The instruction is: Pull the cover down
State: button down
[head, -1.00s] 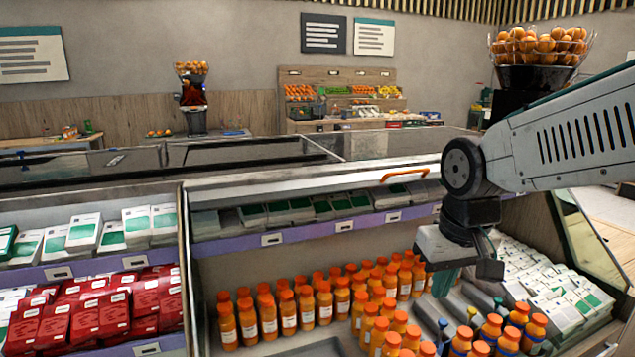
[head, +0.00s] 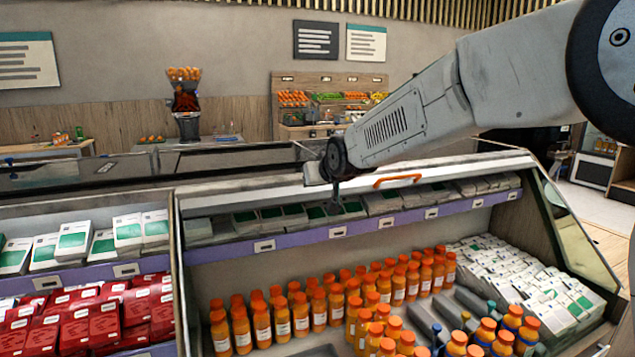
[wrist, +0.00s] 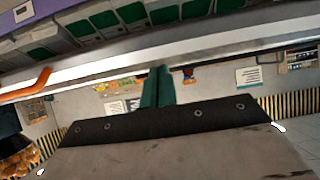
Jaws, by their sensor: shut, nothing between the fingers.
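The cover (head: 255,199) is raised along the top of the refrigerated case, its pale front rail running across the head view. An orange handle (head: 398,181) sits on that rail and also shows at the left of the wrist view (wrist: 27,88). My gripper (head: 336,196) is at the rail, left of the handle and apart from it. In the wrist view, the green fingers of my gripper (wrist: 158,87) are together and empty, overlapping the rail (wrist: 100,67). I cannot tell whether they touch it.
Orange-capped bottles (head: 320,306) fill the case below, with white packs (head: 535,275) at the right. A shelf with a purple front edge (head: 295,241) runs under the rail. The air above the bottles is clear.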

aim_at(305, 190)
jog(key=x, duration=0.7)
jog(key=shift+s, duration=0.1)
jog(key=shift+f, duration=0.1)
